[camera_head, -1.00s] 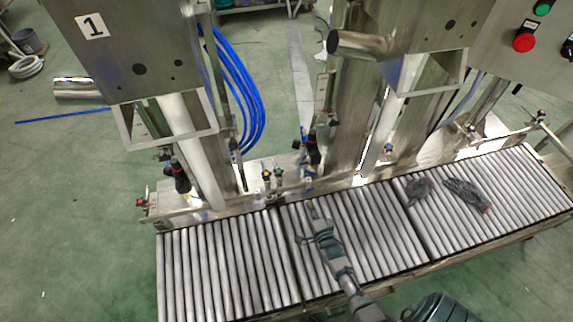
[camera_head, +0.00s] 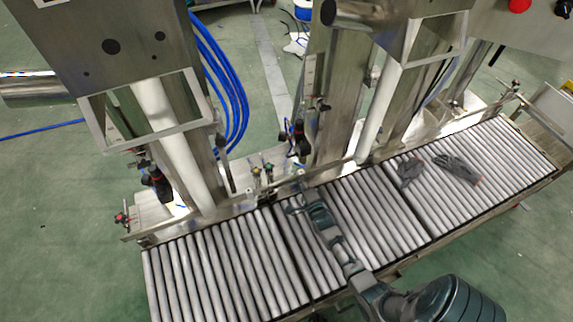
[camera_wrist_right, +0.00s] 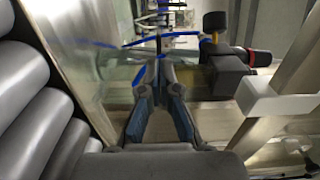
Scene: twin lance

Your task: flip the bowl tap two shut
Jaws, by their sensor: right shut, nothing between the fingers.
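Two small taps, one with a red top (camera_head: 256,174) and one with a darker top (camera_head: 269,169), stand behind the rollers at the centre of the head view. I cannot tell which, if either, is bowl tap two. My right gripper (camera_head: 294,203) reaches over the rollers, right of these taps and apart from them. In the right wrist view, its fingers (camera_wrist_right: 159,68) are closed together and empty. My left gripper is out of view.
The roller conveyor (camera_head: 215,270) runs across the front. Steel columns, black regulators (camera_head: 161,184) and blue hoses (camera_head: 232,90) stand behind it. Dark gloves (camera_head: 457,168) lie on the right rollers. An open-framed steel box (camera_head: 150,138) overhangs at left.

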